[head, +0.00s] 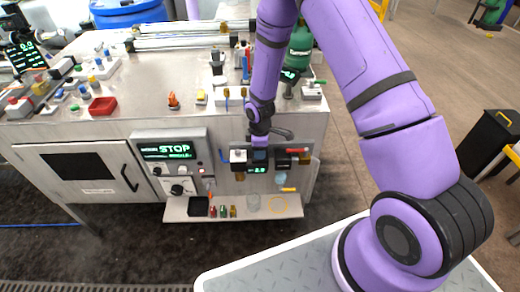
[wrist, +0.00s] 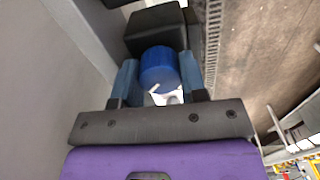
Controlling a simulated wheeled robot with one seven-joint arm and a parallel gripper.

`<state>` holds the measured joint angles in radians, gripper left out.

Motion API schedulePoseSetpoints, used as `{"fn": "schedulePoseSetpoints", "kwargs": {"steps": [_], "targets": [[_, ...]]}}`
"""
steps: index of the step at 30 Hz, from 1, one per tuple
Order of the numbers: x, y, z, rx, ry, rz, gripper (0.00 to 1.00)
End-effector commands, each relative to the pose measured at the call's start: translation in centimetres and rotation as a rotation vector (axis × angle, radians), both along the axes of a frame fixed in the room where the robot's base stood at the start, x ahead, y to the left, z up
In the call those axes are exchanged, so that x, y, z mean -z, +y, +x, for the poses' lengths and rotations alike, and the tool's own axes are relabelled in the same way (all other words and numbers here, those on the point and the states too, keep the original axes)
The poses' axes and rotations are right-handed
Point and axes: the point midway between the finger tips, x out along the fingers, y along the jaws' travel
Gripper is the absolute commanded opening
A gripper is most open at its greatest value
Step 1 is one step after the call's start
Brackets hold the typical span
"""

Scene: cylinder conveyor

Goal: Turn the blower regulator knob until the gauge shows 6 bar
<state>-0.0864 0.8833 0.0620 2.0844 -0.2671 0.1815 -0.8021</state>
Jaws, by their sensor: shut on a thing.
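The regulator knob is a blue round cap (wrist: 159,66) in the wrist view. It sits between the two fingers of my gripper (wrist: 160,82), which is shut on it. A black block (wrist: 155,28) lies just beyond the knob. In the head view my gripper (head: 260,152) is at the dark panel on the bench front and hides most of the knob. A small gauge display (head: 257,169) with green digits shows just below my gripper; its value is too small to read surely.
A shelf (head: 235,207) with small parts juts out below. The bench top (head: 150,105) holds many small items, including a red tray (head: 103,106). A black bin (head: 487,140) stands at the right.

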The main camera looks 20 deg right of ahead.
Motion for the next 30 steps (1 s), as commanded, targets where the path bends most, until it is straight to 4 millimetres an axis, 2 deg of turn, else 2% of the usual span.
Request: {"fn": "schedulePoseSetpoints", "kwargs": {"steps": [30], "targets": [[-0.05,0.02,0.05,0.917,-0.001,0.0,0.15]]}}
